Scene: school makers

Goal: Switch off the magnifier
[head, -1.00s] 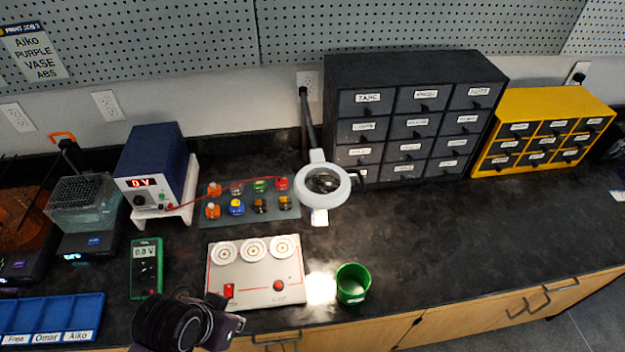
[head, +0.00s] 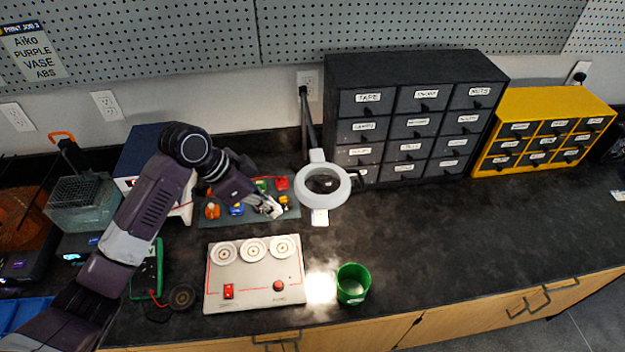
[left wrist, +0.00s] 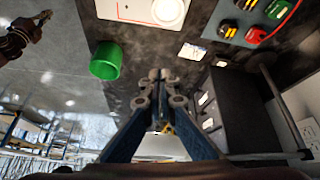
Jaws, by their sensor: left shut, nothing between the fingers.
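The magnifier (head: 338,199) is a white ring lamp around a dark lens, on a dark jointed arm fixed behind the counter. A bright patch of light (head: 320,288) lies on the counter in front of it. My left gripper (head: 274,209) is left of the ring and a little lower in the head view, apart from it, shut and empty. Its closed fingers (left wrist: 160,76) point over the dark counter in the left wrist view. I cannot make out the ring or a switch there. A dark gripper, apparently my right (left wrist: 36,27), shows small at that view's upper left.
A control panel with a red switch (head: 228,291) and a green cup (head: 352,285) stand in front. Small coloured parts lie on a grey mat (head: 291,213) under my left gripper. Dark drawers (head: 415,100) and yellow drawers (head: 545,135) stand right. The right counter is clear.

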